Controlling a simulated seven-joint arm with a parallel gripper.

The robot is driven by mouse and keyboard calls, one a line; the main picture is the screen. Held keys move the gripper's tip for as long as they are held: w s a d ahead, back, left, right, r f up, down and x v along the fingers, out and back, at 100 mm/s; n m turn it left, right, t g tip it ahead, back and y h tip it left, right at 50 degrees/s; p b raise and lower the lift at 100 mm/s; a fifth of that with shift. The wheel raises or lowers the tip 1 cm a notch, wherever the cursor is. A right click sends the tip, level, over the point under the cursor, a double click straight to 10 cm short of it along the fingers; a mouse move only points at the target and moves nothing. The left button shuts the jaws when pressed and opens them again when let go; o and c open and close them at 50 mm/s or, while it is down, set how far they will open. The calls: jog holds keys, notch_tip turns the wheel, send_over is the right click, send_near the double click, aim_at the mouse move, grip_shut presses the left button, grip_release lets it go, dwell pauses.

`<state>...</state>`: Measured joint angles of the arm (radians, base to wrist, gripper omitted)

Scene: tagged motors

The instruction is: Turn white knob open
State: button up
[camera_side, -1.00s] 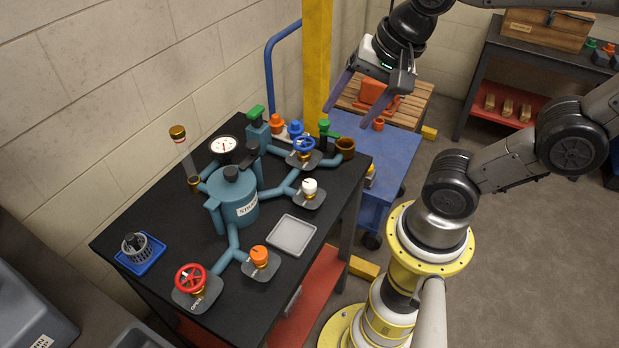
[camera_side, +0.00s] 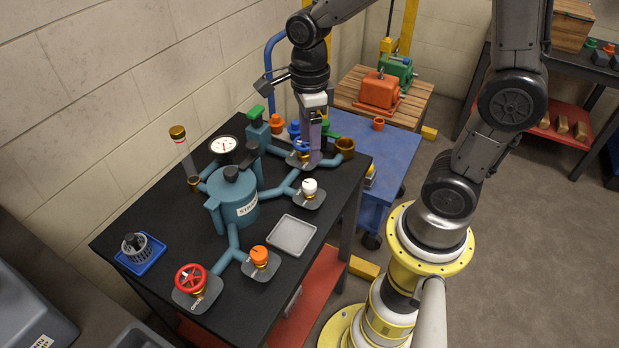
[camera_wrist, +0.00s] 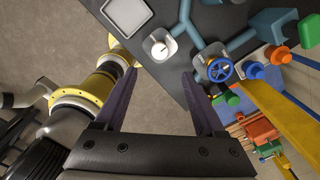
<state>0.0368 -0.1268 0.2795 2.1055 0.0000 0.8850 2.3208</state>
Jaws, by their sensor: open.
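The white knob (camera_side: 310,187) sits on a grey base plate on a blue pipe branch at the right side of the black table. In the wrist view the white knob (camera_wrist: 160,49) has a dark line on its top and lies beyond the fingertips, between their lines. My gripper (camera_side: 312,152) points down behind the knob in the side view, in front of the blue handwheel. In the wrist view my gripper (camera_wrist: 158,71) has its two purple fingers spread apart with nothing between them. The fingers are apart from the white knob.
The blue handwheel (camera_side: 302,144) stands close to my fingers and is partly hidden. An orange knob (camera_side: 259,256), a red handwheel (camera_side: 191,279) and the blue tank (camera_side: 238,204) share the table. A grey tray (camera_side: 291,236) lies in front of the white knob.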

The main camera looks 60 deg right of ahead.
aim_at(309, 183)
notch_tip(309, 183, down, 11)
jog(key=shift+f, duration=0.2)
dwell(0.3)
grip_shut()
